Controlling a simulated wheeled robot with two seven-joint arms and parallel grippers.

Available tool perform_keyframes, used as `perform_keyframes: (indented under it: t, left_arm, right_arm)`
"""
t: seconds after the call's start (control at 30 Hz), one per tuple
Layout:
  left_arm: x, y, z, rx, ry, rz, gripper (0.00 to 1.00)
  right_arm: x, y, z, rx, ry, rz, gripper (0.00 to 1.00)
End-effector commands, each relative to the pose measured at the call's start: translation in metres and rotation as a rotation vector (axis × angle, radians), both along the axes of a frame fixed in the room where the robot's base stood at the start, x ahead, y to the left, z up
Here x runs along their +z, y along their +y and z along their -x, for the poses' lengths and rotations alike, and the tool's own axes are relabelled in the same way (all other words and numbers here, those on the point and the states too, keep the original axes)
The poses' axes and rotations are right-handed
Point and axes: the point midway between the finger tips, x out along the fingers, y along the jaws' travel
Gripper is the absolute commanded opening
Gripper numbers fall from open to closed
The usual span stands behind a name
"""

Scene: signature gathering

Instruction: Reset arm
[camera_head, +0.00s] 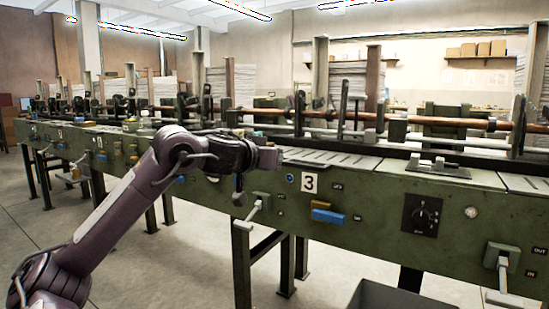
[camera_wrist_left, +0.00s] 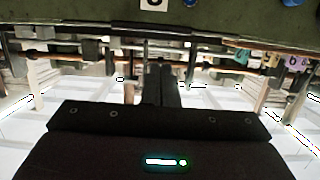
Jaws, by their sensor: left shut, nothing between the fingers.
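My left arm (camera_head: 115,220) reaches in from the left in the head view. Its wrist end is in front of the long green machine (camera_head: 375,200), left of the white number 3 plate (camera_head: 310,182). In the left wrist view my left gripper (camera_wrist_left: 160,70) is shut with nothing held. That view is upside down, with the green machine side along the top edge. The head view does not show the fingertips clearly. My right gripper is not in view.
Levers stick out of the machine front, one at its middle (camera_head: 257,207) and one at the right (camera_head: 502,265). A dark bin (camera_head: 395,296) is at the bottom edge. Paper stacks (camera_head: 352,80) stand behind. Floor on the left is partly clear.

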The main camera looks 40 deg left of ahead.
Motion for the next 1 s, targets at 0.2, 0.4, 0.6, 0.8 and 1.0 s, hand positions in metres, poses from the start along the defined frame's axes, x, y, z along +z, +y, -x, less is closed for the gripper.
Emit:
perform_keyframes:
  t: [0.2,0.4,0.6,0.8,1.0]
  left_arm:
    - [0.002,0.001,0.0,-0.001,-0.002,-0.001,0.0]
    - [-0.002,-0.002,-0.002,-0.012,0.003,-0.003,0.0]
    - [-0.06,-0.06,-0.028,-0.2,0.061,-0.031,0.0]
    - [-0.153,-0.18,-0.039,-0.567,0.081,-0.059,0.0]
    - [-0.217,-0.315,0.0,-0.937,-0.054,-0.031,0.0]
  right_arm:
    - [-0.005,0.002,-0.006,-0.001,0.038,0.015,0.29]
    - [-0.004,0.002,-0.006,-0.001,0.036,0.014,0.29]
    - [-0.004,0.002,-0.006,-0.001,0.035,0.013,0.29]
    - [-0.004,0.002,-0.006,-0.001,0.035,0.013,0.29]
    - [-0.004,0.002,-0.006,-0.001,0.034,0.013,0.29]
